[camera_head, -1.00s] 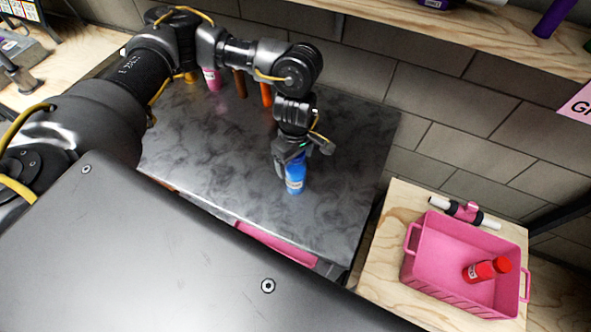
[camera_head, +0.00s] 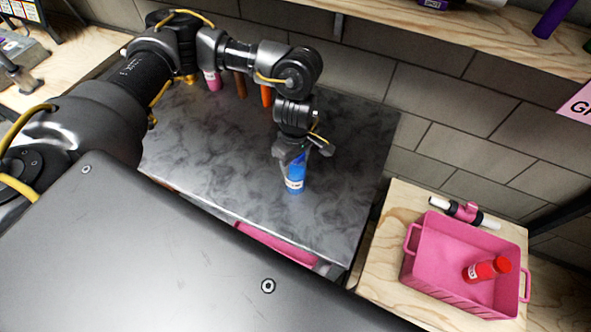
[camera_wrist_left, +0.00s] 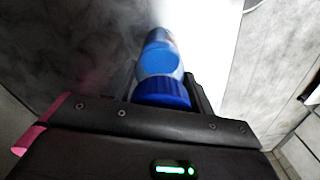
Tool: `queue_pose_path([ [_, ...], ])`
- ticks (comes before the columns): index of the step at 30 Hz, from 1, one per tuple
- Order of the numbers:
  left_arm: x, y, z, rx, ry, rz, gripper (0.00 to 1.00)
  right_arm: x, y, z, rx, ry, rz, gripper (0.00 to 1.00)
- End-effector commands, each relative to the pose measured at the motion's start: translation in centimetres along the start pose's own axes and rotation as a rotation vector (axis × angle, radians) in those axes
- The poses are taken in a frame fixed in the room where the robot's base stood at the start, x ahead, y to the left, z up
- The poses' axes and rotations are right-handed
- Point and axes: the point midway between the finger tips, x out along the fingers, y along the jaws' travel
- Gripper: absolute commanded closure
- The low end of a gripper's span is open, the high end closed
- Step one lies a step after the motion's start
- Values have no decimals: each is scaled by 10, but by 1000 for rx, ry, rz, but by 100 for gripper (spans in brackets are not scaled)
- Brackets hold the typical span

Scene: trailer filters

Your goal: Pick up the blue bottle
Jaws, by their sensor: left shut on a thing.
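The blue bottle (camera_head: 295,178) stands upright on the dark marbled tabletop (camera_head: 225,165), near its right side. My left gripper (camera_head: 291,160) is around the upper part of the bottle and shut on it. In the left wrist view the bottle (camera_wrist_left: 160,75) shows between the fingers, its dark blue cap nearest the camera. The bottle's base appears to be on or very near the table; a lift cannot be told. My right gripper is in no view.
A pink bottle (camera_head: 212,80) and an orange bottle (camera_head: 266,95) stand at the back of the table. A pink basket (camera_head: 430,270) with a red bottle (camera_head: 487,269) sits on a wooden stand at right. A wooden shelf (camera_head: 480,30) hangs above. The table's middle is clear.

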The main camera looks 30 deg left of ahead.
Motion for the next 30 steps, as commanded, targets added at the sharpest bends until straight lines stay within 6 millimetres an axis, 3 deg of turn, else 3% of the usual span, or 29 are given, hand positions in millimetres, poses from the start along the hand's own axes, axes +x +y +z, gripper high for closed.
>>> queue_pose_path([
  [8,-5,1,0,1,0,3,94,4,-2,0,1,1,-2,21],
  [15,-31,2,0,4,2,7,94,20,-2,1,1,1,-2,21],
  [24,-91,3,53,7,4,7,94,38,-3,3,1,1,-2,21],
  [30,-107,4,95,5,2,4,94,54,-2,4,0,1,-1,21],
])
